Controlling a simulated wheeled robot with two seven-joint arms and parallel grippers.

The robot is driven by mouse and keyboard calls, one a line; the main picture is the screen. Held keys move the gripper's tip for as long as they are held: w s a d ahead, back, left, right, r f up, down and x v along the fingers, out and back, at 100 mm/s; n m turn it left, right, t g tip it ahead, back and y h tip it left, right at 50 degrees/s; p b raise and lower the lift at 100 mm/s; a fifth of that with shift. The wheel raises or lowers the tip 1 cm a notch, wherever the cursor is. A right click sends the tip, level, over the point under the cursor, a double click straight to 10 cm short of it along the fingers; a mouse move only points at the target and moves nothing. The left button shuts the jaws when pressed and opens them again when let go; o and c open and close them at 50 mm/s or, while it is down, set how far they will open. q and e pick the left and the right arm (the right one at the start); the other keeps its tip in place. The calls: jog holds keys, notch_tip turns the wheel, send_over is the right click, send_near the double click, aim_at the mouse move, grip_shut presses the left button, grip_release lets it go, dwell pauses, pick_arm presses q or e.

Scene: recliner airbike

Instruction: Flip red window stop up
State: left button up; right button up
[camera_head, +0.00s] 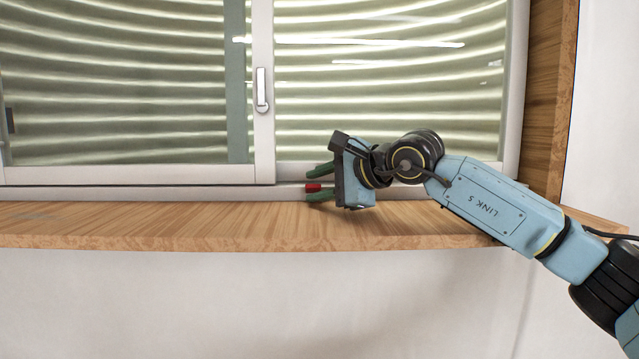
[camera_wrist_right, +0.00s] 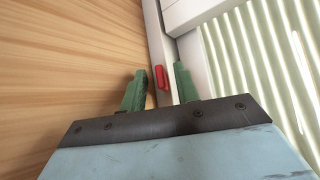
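The red window stop (camera_head: 313,188) is a small red piece on the lower window rail, just right of the sliding pane's bottom corner. In the right wrist view the red stop (camera_wrist_right: 161,77) lies along the white rail, ahead of and between the fingertips. My right gripper (camera_head: 318,183) reaches in from the right, low at the rail. Its green fingers are apart, one above and one below the stop in the head view. In the wrist view the right gripper (camera_wrist_right: 159,82) is open, with no clear contact on the stop. My left gripper is not in view.
The window's sliding pane (camera_head: 265,130) has a white handle (camera_head: 262,90). The wooden sill (camera_head: 150,225) runs below the rail and is clear to the left. A wooden side frame (camera_head: 548,100) stands at the right.

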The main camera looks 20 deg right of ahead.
aim_at(319, 185)
grip_shut()
jog(key=shift+w+r+m+g+p, duration=0.1)
jog(key=shift+r+m+g+p, duration=0.25)
jog(key=shift+p, duration=0.55)
jog(key=m+g+p, duration=0.1)
jog(key=p, duration=0.2)
jog(key=w+r+m+g+p, duration=0.1)
jog(key=g+p, duration=0.1)
jog(key=p, duration=0.2)
jog(key=w+r+m+g+p, duration=0.1)
jog(key=g+p, duration=0.1)
jog(key=p, duration=0.2)
jog(key=shift+d, duration=0.25)
jog(key=shift+w+f+g+p, duration=0.1)
jog(key=shift+w+g+p, duration=0.1)
jog(key=shift+g+p, duration=0.15)
jog(key=shift+w+d+m+g+y, duration=0.15)
jog(key=shift+w+m+g+y, duration=0.15)
jog(key=shift+m+g, duration=0.25)
jog(key=shift+g, duration=0.25)
